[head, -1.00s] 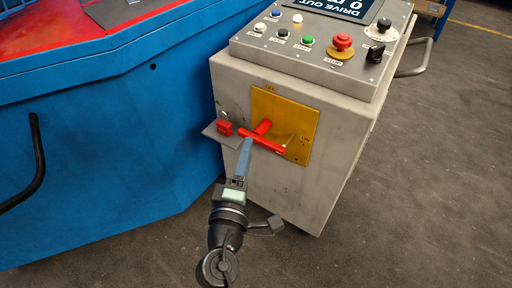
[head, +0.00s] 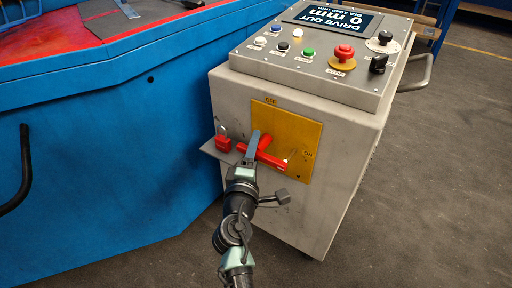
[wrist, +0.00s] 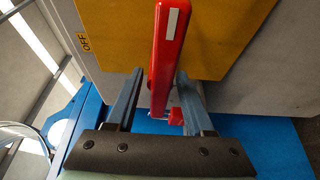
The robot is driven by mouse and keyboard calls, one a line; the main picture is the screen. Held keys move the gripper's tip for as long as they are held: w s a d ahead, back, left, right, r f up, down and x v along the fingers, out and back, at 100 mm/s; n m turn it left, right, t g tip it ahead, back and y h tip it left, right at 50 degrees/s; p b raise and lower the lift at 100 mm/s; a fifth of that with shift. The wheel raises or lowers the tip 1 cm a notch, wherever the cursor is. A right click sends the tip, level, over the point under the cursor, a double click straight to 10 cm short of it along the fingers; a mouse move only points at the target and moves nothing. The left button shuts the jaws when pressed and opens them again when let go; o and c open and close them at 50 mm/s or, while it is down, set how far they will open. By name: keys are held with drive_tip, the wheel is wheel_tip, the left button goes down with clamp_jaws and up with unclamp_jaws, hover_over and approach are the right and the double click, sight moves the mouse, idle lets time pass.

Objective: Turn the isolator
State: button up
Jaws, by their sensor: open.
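The isolator is a red bar handle (head: 270,159) on a yellow plate (head: 290,125) on the side of the grey cabinet. Its white-marked end points right, toward the ON label (head: 308,154); the OFF label (head: 271,100) is at the plate's top. My gripper (head: 254,143) is at the handle's left part. In the wrist view, the red handle (wrist: 168,48) runs between the two open fingers of my gripper (wrist: 159,78). The right finger looks close to the handle and a gap shows at the left one; contact cannot be told.
A red padlock (head: 222,143) hangs at a small grey bracket (head: 217,154) just left of the handle. The control panel (head: 318,65) with buttons and a red stop button (head: 343,53) is above. A blue machine (head: 110,150) stands left. Open floor (head: 440,180) is to the right.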

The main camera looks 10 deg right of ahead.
drive_tip(key=shift+w+d, duration=0.3)
drive_tip(key=shift+w, duration=0.35)
clamp_jaws()
idle(1.1)
